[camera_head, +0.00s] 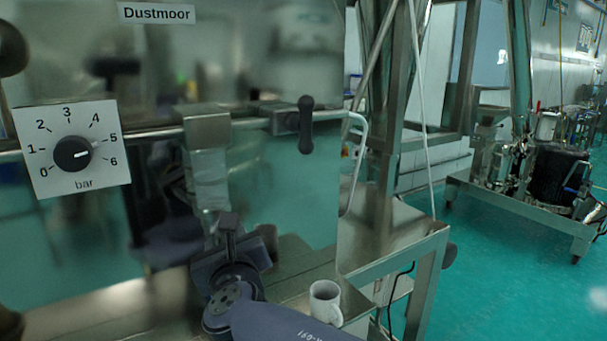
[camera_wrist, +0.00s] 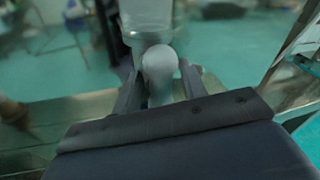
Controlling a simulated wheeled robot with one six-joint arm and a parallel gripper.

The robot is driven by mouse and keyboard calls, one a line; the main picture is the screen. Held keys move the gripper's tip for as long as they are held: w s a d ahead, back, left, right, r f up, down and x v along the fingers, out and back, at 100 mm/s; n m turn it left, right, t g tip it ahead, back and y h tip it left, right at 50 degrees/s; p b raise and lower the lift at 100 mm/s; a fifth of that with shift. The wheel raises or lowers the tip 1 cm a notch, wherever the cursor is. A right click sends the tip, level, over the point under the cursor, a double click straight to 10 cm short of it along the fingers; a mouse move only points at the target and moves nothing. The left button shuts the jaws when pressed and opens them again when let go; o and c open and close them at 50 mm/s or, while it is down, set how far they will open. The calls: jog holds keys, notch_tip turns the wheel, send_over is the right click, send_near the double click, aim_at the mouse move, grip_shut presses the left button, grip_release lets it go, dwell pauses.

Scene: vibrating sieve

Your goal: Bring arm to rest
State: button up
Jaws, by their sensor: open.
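My gripper (camera_head: 236,232) is low in the middle of the head view, in front of the shiny machine panel (camera_head: 300,220). Its fingers are apart, and in the wrist view they stand on either side of a pale rounded knob (camera_wrist: 160,64). The knob is at the lower end of a metal latch (camera_head: 208,150) that hangs from a horizontal bar on the panel. I cannot tell whether a finger touches the knob. My forearm runs down to the bottom edge of the head view.
A white mug (camera_head: 325,302) stands on the metal ledge close to the right of my arm. A black handle (camera_head: 306,125) and a pressure dial (camera_head: 73,154) sit on the panel. A steel frame (camera_head: 428,270) stands to the right, with open green floor (camera_head: 500,275) beyond.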

jog(key=n, duration=0.3)
jog(key=shift+a+t, duration=0.1)
jog(key=shift+t, duration=0.3)
jog(key=shift+s+n, duration=0.4)
jog(key=shift+n, duration=0.1)
jog(key=v, duration=1)
jog(key=shift+a, duration=0.4)
jog(key=shift+d+f, duration=0.1)
jog(key=shift+f, duration=0.05)
